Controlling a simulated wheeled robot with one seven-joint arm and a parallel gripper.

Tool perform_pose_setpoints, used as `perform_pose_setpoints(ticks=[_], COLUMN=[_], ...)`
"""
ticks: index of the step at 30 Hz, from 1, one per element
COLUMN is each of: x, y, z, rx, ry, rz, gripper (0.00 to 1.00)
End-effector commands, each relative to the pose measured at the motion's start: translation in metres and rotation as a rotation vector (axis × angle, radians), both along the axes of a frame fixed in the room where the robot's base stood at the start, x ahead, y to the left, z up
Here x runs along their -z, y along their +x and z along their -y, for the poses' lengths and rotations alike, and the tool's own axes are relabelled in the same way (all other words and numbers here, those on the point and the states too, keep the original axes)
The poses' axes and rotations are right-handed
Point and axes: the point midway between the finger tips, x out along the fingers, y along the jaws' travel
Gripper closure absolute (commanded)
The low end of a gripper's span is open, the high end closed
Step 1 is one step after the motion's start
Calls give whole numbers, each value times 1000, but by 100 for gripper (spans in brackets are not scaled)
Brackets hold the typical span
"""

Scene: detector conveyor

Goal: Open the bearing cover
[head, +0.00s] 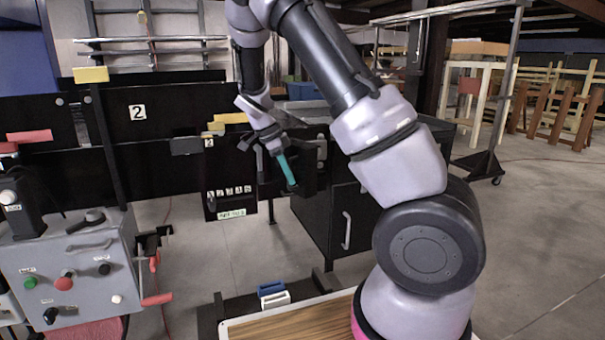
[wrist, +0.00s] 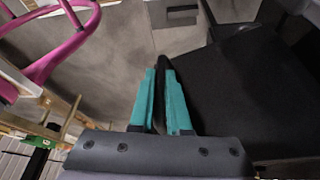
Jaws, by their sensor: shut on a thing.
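My gripper (head: 291,184) has teal fingers and points downward in front of the black machine housing at the middle of the head view. In the wrist view my gripper (wrist: 159,82) is shut on a dark thin part (wrist: 160,103) between its fingers. A broad black surface (wrist: 245,95) lies just right of the fingers there. I cannot tell whether the dark part is the bearing cover's edge; no cover is clearly distinct. Black parts of the housing (head: 318,160) stand beside and behind the fingers.
A grey control box (head: 75,262) with colored buttons is at the left. A black cabinet (head: 325,225) with a handle stands below the gripper. A hanging black number panel (head: 228,180) is left of the gripper. A wooden tabletop (head: 295,325) is at the bottom. Open floor lies right.

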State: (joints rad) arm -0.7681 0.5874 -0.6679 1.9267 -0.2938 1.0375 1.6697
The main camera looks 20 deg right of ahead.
Motion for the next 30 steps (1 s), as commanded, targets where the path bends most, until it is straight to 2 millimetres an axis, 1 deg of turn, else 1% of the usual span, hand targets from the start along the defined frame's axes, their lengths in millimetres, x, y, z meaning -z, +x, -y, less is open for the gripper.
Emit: perform_pose_setpoints(ticks=[1, 6, 12, 19, 30], x=[0, 0, 0, 0, 0], y=[2, 6, 11, 14, 15], z=[-7, -25, -40, -48, -49], rx=[36, 155, 252, 304, 315], ry=[-1, -1, 0, 0, 1], rz=[1, 1, 0, -1, 0], gripper=[100, 100, 100, 100, 100])
